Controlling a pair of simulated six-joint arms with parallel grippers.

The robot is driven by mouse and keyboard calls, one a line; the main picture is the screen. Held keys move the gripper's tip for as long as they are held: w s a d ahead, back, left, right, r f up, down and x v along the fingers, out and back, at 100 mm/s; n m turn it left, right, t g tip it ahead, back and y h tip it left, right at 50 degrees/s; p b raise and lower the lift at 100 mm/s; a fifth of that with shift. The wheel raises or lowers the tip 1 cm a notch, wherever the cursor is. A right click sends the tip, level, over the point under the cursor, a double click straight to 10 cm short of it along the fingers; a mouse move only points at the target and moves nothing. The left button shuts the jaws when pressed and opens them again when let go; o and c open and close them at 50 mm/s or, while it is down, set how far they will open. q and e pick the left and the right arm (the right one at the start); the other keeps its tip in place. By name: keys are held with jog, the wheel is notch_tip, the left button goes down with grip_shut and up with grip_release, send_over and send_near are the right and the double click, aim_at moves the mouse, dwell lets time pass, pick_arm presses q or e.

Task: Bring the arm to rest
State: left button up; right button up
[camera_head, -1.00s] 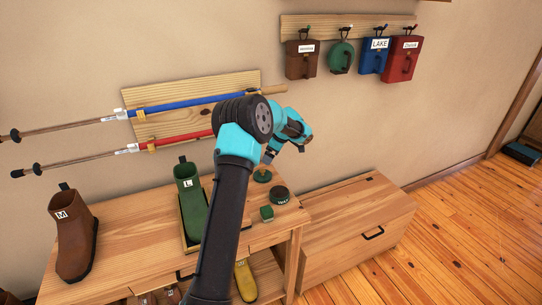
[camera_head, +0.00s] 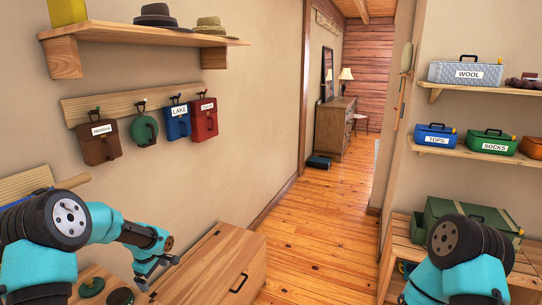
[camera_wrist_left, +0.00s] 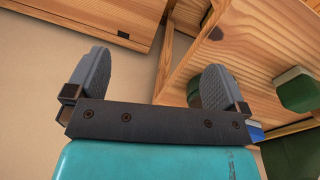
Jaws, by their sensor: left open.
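My left arm comes in at the lower left of the head view, in teal and black. Its gripper (camera_head: 158,274) hangs in front of the wall, close to the wooden chest (camera_head: 222,262) as seen in the picture. In the left wrist view the two grey finger pads (camera_wrist_left: 155,82) stand wide apart with nothing between them. Part of my right arm (camera_head: 466,262) shows at the lower right of the head view; its gripper is out of view.
Left of the chest lie a round green item (camera_head: 91,286) and a dark round tin (camera_head: 120,297). Bags, including a red one (camera_head: 204,120), hang on the wall. Shelves at right hold a wool box (camera_head: 466,73) and other boxes. The plank floor (camera_head: 318,225) between is clear.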

pick_arm(q)
jog(key=s+d+f+m+t+h, duration=0.1)
jog(key=s+d+f+m, duration=0.1)
jog(key=d, duration=0.5)
jog(key=s+d+f+m+h, duration=0.2)
jog(key=d, duration=0.4)
jog(key=s+d+f+m, duration=0.3)
jog(key=s+f, duration=0.1)
jog(key=s, duration=0.4)
jog(key=s+d+f+m+g, duration=0.1)
jog(key=s+d+f+m, duration=0.2)
jog(key=s+f, duration=0.2)
jog(key=s+d+f+m, duration=0.3)
jog(key=s+f, duration=0.1)
jog(key=s, duration=0.8)
jog(key=shift+d+f+m+h, duration=0.15)
jog(key=shift+f+m+h, duration=0.15)
jog(key=shift+m+h, duration=0.1)
